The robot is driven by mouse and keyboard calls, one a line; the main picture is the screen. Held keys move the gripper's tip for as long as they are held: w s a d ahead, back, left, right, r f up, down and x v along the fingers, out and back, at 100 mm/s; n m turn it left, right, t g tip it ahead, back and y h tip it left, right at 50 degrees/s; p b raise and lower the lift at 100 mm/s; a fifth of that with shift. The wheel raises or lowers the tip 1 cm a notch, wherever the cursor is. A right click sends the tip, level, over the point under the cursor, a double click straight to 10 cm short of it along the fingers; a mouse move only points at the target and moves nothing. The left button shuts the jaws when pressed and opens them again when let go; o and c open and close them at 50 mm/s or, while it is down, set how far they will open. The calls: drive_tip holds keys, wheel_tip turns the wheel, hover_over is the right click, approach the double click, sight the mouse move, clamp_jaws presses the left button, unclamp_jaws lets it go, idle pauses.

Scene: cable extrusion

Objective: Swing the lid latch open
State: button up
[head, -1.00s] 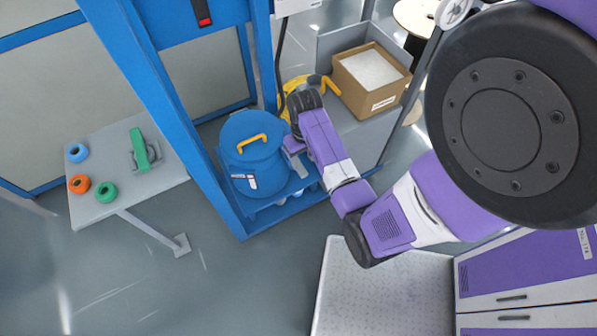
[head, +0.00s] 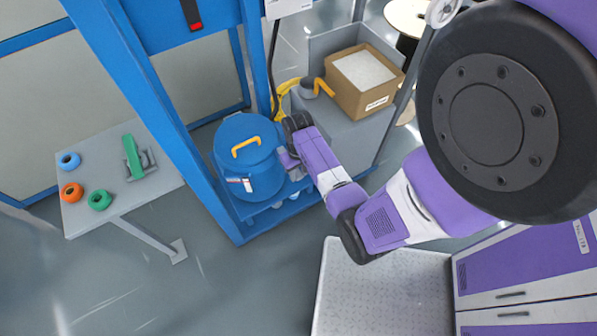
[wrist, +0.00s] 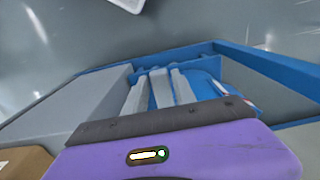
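The blue drum (head: 250,165) stands upright in the blue frame in the head view, with its round lid on and a yellow-orange handle on top. A white and red label is on its front. My gripper (head: 290,160) is at the right side of the drum, close to the lid's rim. In the wrist view, my gripper (wrist: 158,76) shows as grey fingers reaching toward the blue drum, with a slim grey bar between them. I cannot make out the latch clearly, nor whether the fingers press on that bar.
Blue posts of the frame (head: 165,110) rise left of the drum. A side table (head: 110,205) with coloured rings is at the left.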

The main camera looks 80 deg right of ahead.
clamp_jaws()
idle(1.1)
